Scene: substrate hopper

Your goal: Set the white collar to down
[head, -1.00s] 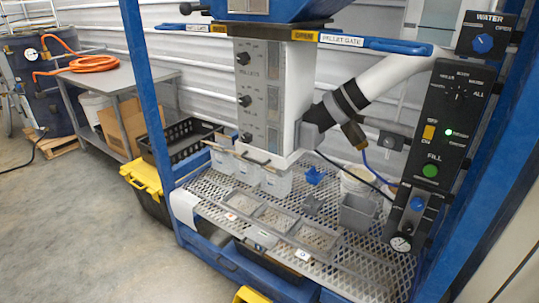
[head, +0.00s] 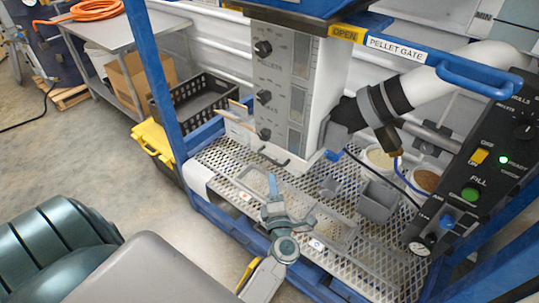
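I cannot single out a white collar with certainty. A thick white pipe (head: 440,80) slants down from the right, with black and grey bands (head: 378,104) around its lower part. It meets a dark fitting beside the white-sided hopper housing (head: 287,85), which has several black knobs on its grey front. My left gripper (head: 294,194) is over the front of the mesh shelf, below and in front of the housing. Its fingers look spread apart, with nothing visible between them. It is apart from the pipe and housing. My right gripper is not in view.
The mesh shelf (head: 375,258) carries a grey bin (head: 377,202) and shallow trays. A blue pellet gate handle (head: 478,80) crosses above. The control panel (head: 490,150) stands at right. A blue post (head: 160,75) rises left of the housing. Black crate (head: 205,100) stands behind.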

